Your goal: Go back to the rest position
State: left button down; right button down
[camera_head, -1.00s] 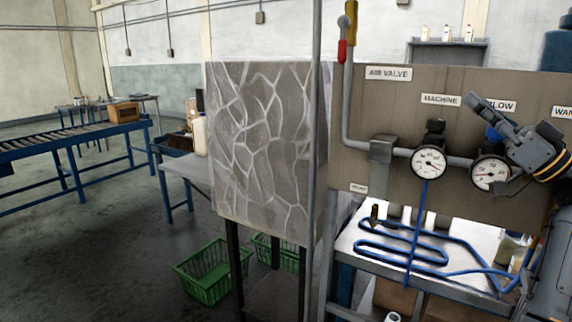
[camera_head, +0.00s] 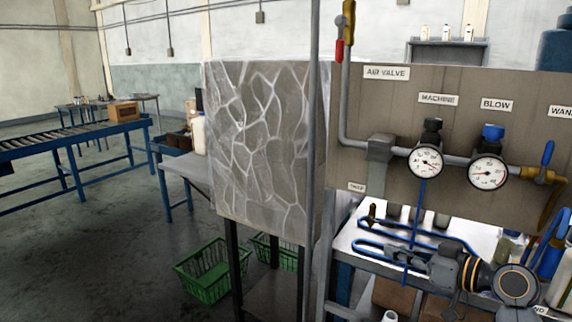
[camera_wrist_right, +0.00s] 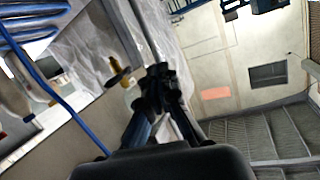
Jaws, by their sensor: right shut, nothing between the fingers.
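My right gripper (camera_head: 414,262) is low in front of the bench at the right of the head view, below the panel's gauges, with its fingers pointing left. It is shut with nothing in it. In the right wrist view its fingers (camera_wrist_right: 158,82) come together at the middle of the picture. My left gripper is in neither view.
The panel (camera_head: 400,103) carries the MACHINE gauge (camera_head: 426,161) and the BLOW gauge (camera_head: 488,172). A blue hose (camera_head: 375,246) lies on the bench behind my right gripper.

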jog(key=s+a+f+m+g+h, duration=0.1)
jog(key=s+a+f+g+h, duration=0.15)
jog(key=s+f, duration=0.65)
jog(key=s+a+f+m+g+h, duration=0.1)
jog(key=s+f+g+h, duration=0.15)
jog(key=s+f, duration=0.7)
jog(key=s+f+m+g+h, duration=0.1)
jog(key=s+f+g+h, duration=0.1)
jog(key=s+f, duration=0.5)
jog(key=s+f+m+g+h, duration=0.1)
jog(key=s+f+m+h, duration=0.15)
jog(key=s, duration=0.75)
notch_tip(320, 180, down, 24)
jog(key=n+g+p, duration=0.1)
jog(key=g+p, duration=0.1)
jog(key=s+d+f, duration=0.3)
jog(key=s+f, duration=1.3)
jog(key=s, duration=0.2)
jog(key=shift+d+g+p, duration=0.2)
jog(key=shift+g+p, duration=0.2)
